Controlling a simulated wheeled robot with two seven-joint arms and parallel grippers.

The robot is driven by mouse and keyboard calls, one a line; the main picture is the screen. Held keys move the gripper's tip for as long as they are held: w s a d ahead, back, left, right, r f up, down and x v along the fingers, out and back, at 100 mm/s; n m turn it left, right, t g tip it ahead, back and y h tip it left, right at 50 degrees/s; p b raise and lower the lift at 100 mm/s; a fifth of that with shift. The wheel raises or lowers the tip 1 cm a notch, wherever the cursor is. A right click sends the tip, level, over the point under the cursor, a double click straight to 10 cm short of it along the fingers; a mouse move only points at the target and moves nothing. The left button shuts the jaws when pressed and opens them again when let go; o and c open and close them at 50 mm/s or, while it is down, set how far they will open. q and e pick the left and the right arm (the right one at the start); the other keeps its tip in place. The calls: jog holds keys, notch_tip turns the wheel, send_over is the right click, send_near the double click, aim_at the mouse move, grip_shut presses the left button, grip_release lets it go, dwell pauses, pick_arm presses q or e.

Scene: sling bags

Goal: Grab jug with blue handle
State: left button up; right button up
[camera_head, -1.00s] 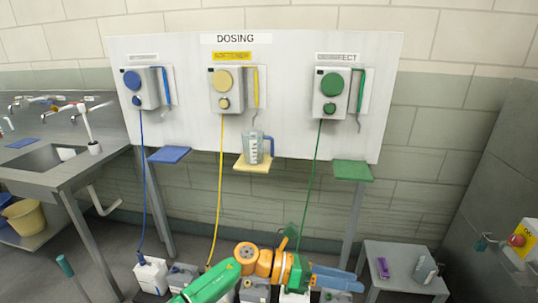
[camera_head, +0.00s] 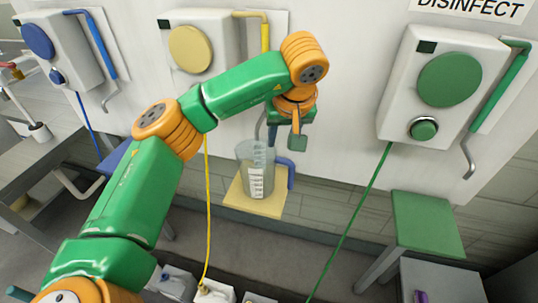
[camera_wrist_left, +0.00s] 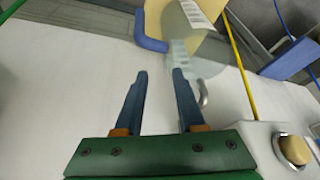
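The clear jug (camera_head: 256,178) with white markings stands upright on the small yellow shelf (camera_head: 236,198). Its blue handle (camera_head: 290,172) is on the right side in the head view. My left gripper (camera_head: 297,143) is just above the handle, in front of the panel, with its fingers partly hidden in that view. In the left wrist view the left gripper (camera_wrist_left: 159,72) has its two blue fingers apart, with nothing between them. The jug (camera_wrist_left: 190,38) and its blue handle (camera_wrist_left: 148,38) lie beyond the fingertips, apart from them. My right gripper is out of view.
The yellow-dial dispenser (camera_head: 190,48) and its spout are on the panel close to my arm. A green-dial dispenser (camera_head: 450,80) and green shelf (camera_head: 425,222) are to the right, a blue-dial dispenser (camera_head: 38,40) to the left. A yellow hose (camera_head: 206,215) hangs beside the jug.

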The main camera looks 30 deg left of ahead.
aim_at(275, 152)
pick_arm(q)
jog(key=f, duration=0.1)
jog(key=s+f+p, duration=0.1)
jog(key=f+p, duration=0.1)
jog(key=shift+s+a, duration=0.2)
jog(key=shift+a, duration=0.2)
jog(key=shift+x, duration=1.15)
jog(key=shift+w+a+f, duration=0.1)
jog(key=shift+w+a, duration=0.05)
jog(key=shift+w, duration=0.3)
jog(key=c, duration=0.4)
jog(key=shift+s, duration=0.25)
grip_shut()
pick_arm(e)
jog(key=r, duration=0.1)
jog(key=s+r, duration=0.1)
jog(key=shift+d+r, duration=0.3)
pick_arm(q)
jog(key=shift+w, duration=0.1)
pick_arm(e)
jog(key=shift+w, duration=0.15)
